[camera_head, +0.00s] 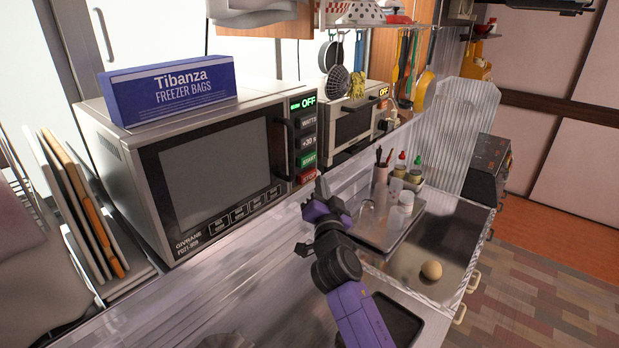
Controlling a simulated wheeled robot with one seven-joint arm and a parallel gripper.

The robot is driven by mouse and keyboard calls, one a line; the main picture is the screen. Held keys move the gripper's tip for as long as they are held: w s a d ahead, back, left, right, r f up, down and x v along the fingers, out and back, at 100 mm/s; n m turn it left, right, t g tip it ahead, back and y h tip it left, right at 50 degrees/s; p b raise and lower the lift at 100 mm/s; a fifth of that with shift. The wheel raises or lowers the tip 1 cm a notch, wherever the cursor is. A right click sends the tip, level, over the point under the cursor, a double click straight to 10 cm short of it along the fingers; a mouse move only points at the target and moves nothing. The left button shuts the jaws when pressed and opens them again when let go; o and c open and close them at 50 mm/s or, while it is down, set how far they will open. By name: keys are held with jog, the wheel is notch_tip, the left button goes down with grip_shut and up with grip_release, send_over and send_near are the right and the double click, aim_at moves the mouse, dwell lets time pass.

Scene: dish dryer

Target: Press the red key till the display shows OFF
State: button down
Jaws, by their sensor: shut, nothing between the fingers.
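A silver and black microwave (215,155) stands on the left of the counter. Its green display (311,103) reads OFF. A column of keys runs down its right side, with the red key (307,175) at the bottom, below a green key (307,159). My gripper (321,186) is shut and empty, its tips just right of and slightly below the red key in the picture. There seems to be a small gap between them, but I cannot tell the depth. The red key is mostly in view.
A blue freezer bags box (170,90) lies on the microwave. A second appliance (352,122) behind has an orange OFF display (383,91). Bottles and cups stand on a metal tray (385,238) right of my gripper, beside the sink (450,245). Boards (75,205) stand at the left.

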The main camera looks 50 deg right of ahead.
jog(key=shift+s+a+p, duration=0.15)
jog(key=shift+s+p, duration=0.2)
jog(key=shift+s, duration=2)
jog(key=s+a+f+n+t+y, duration=0.2)
jog(key=s+a+n, duration=0.15)
jog(key=a, duration=0.35)
jog(key=s+a+f+n+t+y, duration=0.1)
jog(key=s+a+n+y, duration=0.15)
jog(key=a+n, duration=0.35)
jog(key=s+a+f+n+t+y, duration=0.2)
jog(key=a+n+y, duration=0.1)
jog(key=a, duration=0.6)
jog(key=s+a+f+n+g+y, duration=0.1)
jog(key=s+a+f+n+y, duration=0.1)
jog(key=s+a, duration=0.5)
jog(key=s+a+f+n+g+y, duration=0.2)
jog(key=s+a+y, duration=0.3)
jog(key=s, duration=1)
jog(key=a, duration=0.3)
jog(key=shift+s+f, duration=0.15)
jog(key=shift+f, duration=0.25)
jog(key=shift+n, duration=0.25)
